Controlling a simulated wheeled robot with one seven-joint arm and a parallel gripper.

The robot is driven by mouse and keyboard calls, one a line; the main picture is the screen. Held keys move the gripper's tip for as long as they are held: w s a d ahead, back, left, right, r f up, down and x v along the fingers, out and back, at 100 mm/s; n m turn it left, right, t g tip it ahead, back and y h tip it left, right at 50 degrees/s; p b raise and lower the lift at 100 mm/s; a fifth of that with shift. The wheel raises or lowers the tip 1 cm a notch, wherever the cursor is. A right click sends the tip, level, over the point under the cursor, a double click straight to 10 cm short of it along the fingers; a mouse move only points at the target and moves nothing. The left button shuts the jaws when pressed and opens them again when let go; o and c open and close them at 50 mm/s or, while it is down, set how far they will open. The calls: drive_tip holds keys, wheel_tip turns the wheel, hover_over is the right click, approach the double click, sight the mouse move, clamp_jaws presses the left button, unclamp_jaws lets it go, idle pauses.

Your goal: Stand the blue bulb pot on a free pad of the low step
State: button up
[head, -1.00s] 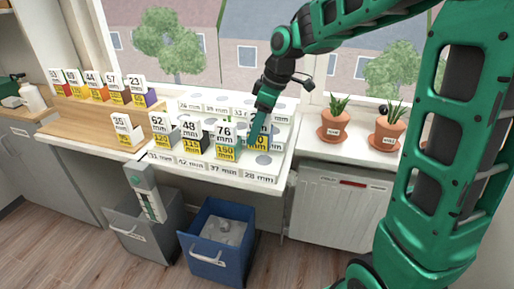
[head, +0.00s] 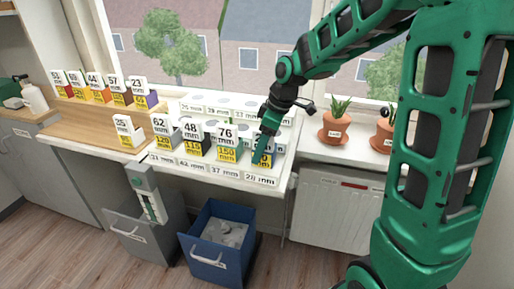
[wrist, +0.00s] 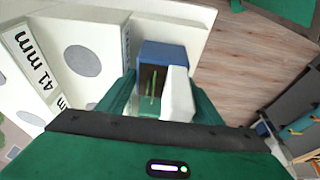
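The blue bulb pot (wrist: 163,54) sits between my gripper's (wrist: 162,88) green fingers in the wrist view. Green shoots stand in its dark soil, with a white label card at its side. In the head view my gripper (head: 262,150) points down at the right front of the white stepped stand (head: 281,160) and hides most of the pot (head: 265,158). The pot is just behind and above the low step's "28 mm" label (head: 261,180). I cannot tell whether its base touches the pad.
Pots labelled 62 (head: 161,128), 48 (head: 191,132) and 76 (head: 226,138) stand close on the left. Another labelled pot (head: 125,131) stands on the wooden top. Grey round pads (wrist: 82,60) show on the stand. A blue bin (head: 216,241) is below.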

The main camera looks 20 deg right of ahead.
drive_tip(key=v, duration=1.2)
drive_tip(key=s+d+f+m+h, duration=0.1)
drive_tip(key=s+d+f+m, duration=0.2)
drive_tip(key=s, duration=0.6)
drive_tip(key=s+d+f+m+g, duration=0.1)
drive_tip(key=s+d+f+m, duration=0.1)
drive_tip(key=s+d+m, duration=0.4)
drive_tip(key=s+d+f+m+g+h, duration=0.1)
drive_tip(key=s+d+f+m, duration=0.2)
drive_tip(key=s+m, duration=0.5)
drive_tip(key=s+d, duration=0.1)
drive_tip(key=s, duration=0.5)
drive_tip(key=shift+s+d+f+h, duration=0.2)
drive_tip(key=shift+d+f+h, duration=0.05)
drive_tip(key=shift+f+h, duration=0.1)
